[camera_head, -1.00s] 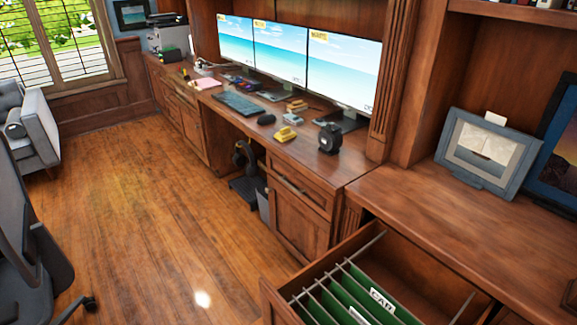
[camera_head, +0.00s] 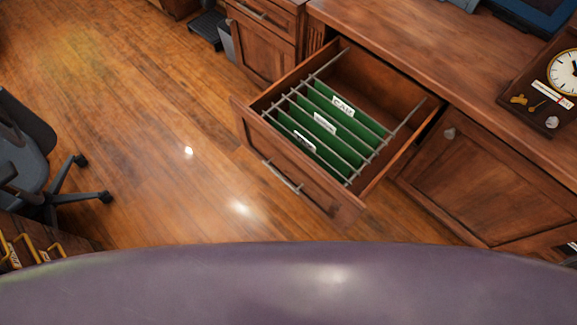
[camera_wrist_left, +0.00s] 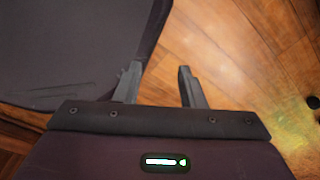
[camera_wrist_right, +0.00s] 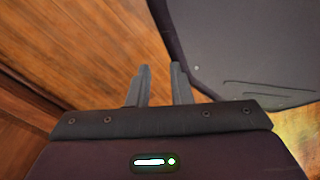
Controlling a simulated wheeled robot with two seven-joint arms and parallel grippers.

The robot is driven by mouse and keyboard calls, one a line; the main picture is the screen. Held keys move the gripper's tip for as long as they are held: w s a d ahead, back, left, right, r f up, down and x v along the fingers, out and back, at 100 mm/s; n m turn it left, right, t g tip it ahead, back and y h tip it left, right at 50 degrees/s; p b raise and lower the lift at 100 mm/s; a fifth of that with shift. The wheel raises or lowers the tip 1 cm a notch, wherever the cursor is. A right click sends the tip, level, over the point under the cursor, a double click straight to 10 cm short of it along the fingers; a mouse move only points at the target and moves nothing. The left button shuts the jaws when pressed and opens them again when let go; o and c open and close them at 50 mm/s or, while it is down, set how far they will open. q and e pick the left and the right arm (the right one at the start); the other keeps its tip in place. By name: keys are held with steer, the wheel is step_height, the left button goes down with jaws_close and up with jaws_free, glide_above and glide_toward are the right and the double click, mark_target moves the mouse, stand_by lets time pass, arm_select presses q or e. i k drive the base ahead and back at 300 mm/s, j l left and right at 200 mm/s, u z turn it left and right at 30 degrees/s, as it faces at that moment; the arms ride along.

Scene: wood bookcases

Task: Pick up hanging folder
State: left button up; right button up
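Several green hanging folders (camera_head: 352,122) hang in an open wooden drawer (camera_head: 268,152) in the head view. They carry white label tabs and hang between thin metal rods across the drawer. Their lower parts are hidden inside it. My left gripper (camera_wrist_left: 158,73) is open and empty over the wood floor beside my dark body. My right gripper (camera_wrist_right: 160,68) is open with a narrower gap, and it is empty over the floor. Neither gripper shows in the head view, and no folder shows in the wrist views.
The desk counter (camera_head: 405,45) runs behind the drawer, with a clock (camera_head: 564,72) at the right. A closed cabinet door (camera_head: 490,185) is right of the drawer. An office chair (camera_head: 25,135) stands at the left. The floor (camera_head: 150,130) between chair and drawer is clear.

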mark_target(331, 161)
steer(key=k+j+z, duration=0.1)
steer(key=j+z, duration=0.15)
steer(key=k+j+z, duration=0.1)
steer(key=j+z, duration=0.15)
steer(key=j, duration=0.2)
steer(key=k+j+z, duration=0.35)
steer(key=j+z, duration=0.15)
steer(key=j, duration=0.1)
